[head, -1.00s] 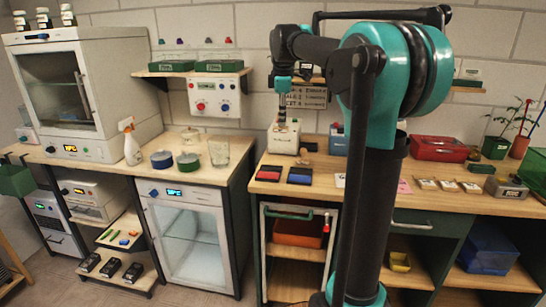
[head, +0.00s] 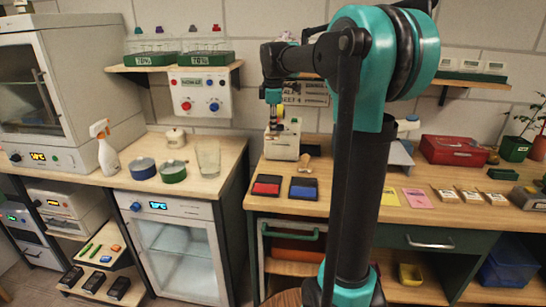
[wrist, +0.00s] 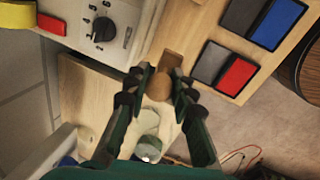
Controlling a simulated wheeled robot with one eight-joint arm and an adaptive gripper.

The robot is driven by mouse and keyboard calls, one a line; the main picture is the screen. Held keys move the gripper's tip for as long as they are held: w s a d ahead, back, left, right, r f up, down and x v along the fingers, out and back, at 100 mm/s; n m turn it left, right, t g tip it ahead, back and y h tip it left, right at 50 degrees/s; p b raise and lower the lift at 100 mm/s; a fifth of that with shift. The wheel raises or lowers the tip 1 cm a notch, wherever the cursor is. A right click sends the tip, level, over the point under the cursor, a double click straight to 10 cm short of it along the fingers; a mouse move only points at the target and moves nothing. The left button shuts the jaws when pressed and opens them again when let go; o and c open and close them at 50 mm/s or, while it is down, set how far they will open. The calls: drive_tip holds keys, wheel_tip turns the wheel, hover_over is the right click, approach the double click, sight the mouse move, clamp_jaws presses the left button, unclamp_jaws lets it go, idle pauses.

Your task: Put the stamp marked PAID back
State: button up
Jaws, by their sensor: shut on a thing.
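My gripper (wrist: 161,84) is shut on the round brown wooden handle (wrist: 158,89) of a stamp in the wrist view. The PAID marking cannot be read in either view. In the head view my gripper (head: 274,129) hangs just in front of a white device (head: 284,148), above the bench, and what it holds is too small to make out. A small wooden stamp-like piece (head: 304,163) is on the bench right of the device. A brown block (wrist: 172,60) shows beyond my fingertips; I cannot tell whether it belongs to the held stamp.
A red ink pad (head: 267,185) and a blue ink pad (head: 303,189) lie near the bench's front edge. The device's dial (wrist: 103,30) is close to my fingers. Yellow and pink papers (head: 417,197) lie farther right. A gap separates this bench from the left counter (head: 225,158).

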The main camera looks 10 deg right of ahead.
drive_tip(key=x, duration=0.4)
drive_tip(key=s+x, duration=0.1)
drive_tip(key=x, duration=0.3)
drive_tip(key=s+x, duration=0.1)
drive_tip(key=x, duration=0.3)
drive_tip(key=shift+s+a+f, duration=0.2)
drive_tip(key=shift+s+f, duration=0.1)
drive_tip(key=shift+f, duration=0.1)
drive_tip(key=o, duration=0.9)
drive_tip(key=v, duration=1.2)
drive_tip(key=shift+r, duration=0.1)
